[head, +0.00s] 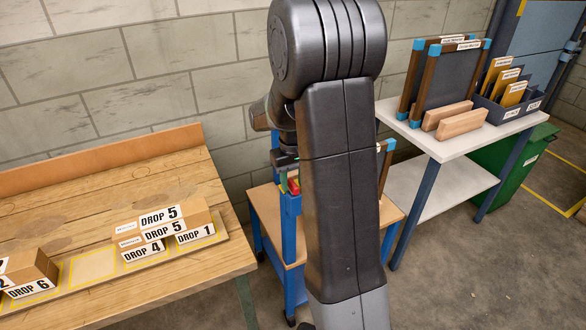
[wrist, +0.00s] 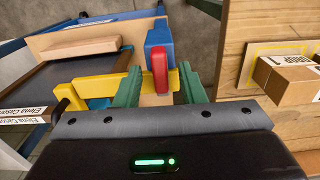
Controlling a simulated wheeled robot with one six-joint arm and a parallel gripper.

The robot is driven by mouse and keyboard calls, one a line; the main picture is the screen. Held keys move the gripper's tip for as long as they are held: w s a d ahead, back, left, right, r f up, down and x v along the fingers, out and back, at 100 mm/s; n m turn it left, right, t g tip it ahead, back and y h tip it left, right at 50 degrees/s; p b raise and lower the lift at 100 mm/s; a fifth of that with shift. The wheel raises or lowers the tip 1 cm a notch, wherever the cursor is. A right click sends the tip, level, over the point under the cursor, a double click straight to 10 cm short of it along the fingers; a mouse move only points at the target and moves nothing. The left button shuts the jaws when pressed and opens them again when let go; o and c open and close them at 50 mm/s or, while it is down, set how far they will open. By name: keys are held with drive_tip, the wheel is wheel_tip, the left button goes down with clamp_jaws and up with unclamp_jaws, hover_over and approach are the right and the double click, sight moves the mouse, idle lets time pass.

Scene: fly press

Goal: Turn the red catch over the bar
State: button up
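In the wrist view, the red catch (wrist: 160,69) is a short rounded piece beside a blue block (wrist: 159,38). It appears to lie across the yellow bar (wrist: 100,88), but I cannot tell whether it touches the bar. My gripper (wrist: 161,84) has two green fingers, spread apart with the catch between them and a gap on each side. In the head view, the catch (head: 293,185) is a small red spot at the top of a blue post (head: 291,215). My gripper (head: 285,160) is just above it, and my arm hides much of the fixture.
A wooden bench (head: 110,190) with DROP-labelled boxes (head: 165,215) stands at left. A white table (head: 440,147) at right bears framed screens (head: 440,75) and a dark file bin (head: 510,110). A dark framed panel (wrist: 60,75) lies left of the catch in the wrist view.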

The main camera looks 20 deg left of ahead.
sight(293, 183)
wheel_tip(293, 183, up, 14)
drive_tip(key=shift+f+b, duration=0.2)
drive_tip(key=shift+b, duration=0.2)
drive_tip(key=shift+f, duration=0.1)
wheel_tip(293, 183, down, 14)
drive_tip(key=shift+r+p, duration=0.1)
drive_tip(key=shift+p, duration=0.3)
idle(0.4)
drive_tip(key=shift+r, duration=0.1)
